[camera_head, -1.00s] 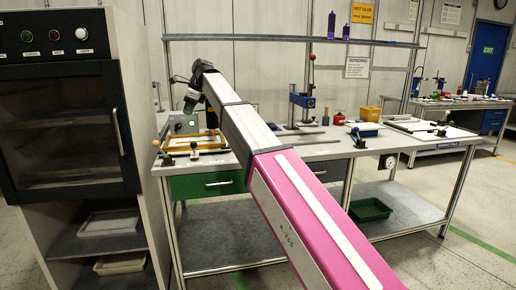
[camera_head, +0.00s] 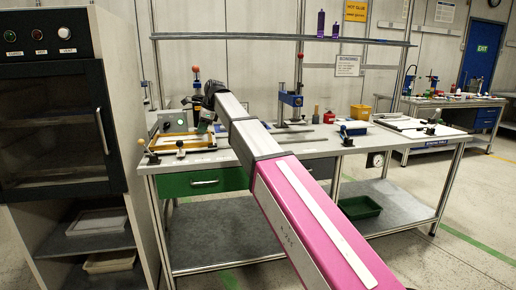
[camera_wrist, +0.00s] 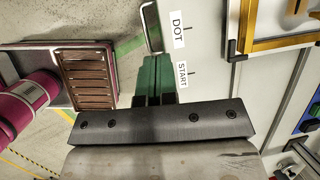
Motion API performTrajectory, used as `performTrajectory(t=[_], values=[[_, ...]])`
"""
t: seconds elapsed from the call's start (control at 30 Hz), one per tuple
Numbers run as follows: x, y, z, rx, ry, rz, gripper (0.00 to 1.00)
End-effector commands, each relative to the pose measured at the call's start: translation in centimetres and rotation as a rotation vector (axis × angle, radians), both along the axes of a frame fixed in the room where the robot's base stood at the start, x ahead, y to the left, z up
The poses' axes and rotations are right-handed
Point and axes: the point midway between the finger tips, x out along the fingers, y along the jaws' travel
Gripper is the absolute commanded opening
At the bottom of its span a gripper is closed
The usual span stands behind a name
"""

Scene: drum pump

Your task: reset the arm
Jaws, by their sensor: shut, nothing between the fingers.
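My arm (camera_head: 284,190), with a pink link and a grey link, reaches forward to the left part of the workbench (camera_head: 206,160). Its wrist end is above the bench's front left area, and my gripper is small and partly hidden there.
A tall cabinet (camera_head: 118,80) stands close on the left. A yellow-framed fixture (camera_head: 180,144) lies near my wrist, and a blue press (camera_head: 291,100) stands behind. A shelf rail (camera_head: 280,39) crosses above the bench. Floor (camera_head: 470,210) is open at right.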

Motion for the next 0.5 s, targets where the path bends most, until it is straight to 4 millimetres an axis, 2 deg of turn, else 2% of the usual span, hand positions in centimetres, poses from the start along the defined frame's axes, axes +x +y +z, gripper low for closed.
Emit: performTrajectory(t=[0.03, 0.17, 0.23, 0.5], values=[[-0.2, -1.2, -1.5, -0.009, -0.009, 0.016, 0.0], [-0.3, -4.3, -5.6, -0.037, -0.042, 0.083, 0.0], [-0.6, -6.6, -8.5, -0.059, -0.064, 0.132, 0.0], [-3.2, -17.0, -20.5, -0.16, -0.151, 0.382, 0.0]])
